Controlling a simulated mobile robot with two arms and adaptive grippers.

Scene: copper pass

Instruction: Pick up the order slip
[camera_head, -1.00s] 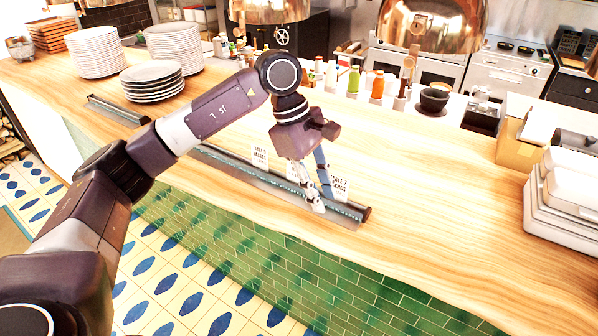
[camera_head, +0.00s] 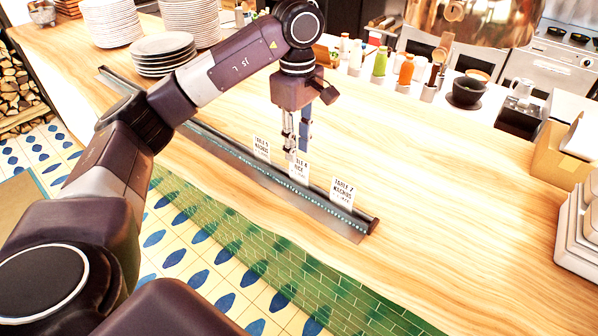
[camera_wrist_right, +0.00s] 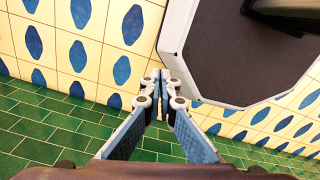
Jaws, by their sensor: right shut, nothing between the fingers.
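Three white order slips stand along a dark metal rail (camera_head: 215,143) on the wooden counter. The left slip (camera_head: 262,148) reads Table 5, the middle slip (camera_head: 300,169) seems to read Table 6, and the right slip (camera_head: 342,193) reads Table 7. My left gripper (camera_head: 294,153) points down at the top of the middle slip. Its fingers are seen nearly edge-on, so I cannot tell whether they are apart or touch the slip. My right gripper (camera_wrist_right: 166,76) is shut and empty in the right wrist view, above the tiled floor and away from the slips.
Plate stacks (camera_head: 163,52) stand at the back left. Sauce bottles (camera_head: 380,62) and a dark bowl (camera_head: 468,89) line the back of the counter. Stacked white trays (camera_head: 580,235) sit at the right edge. The counter right of the rail is clear.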

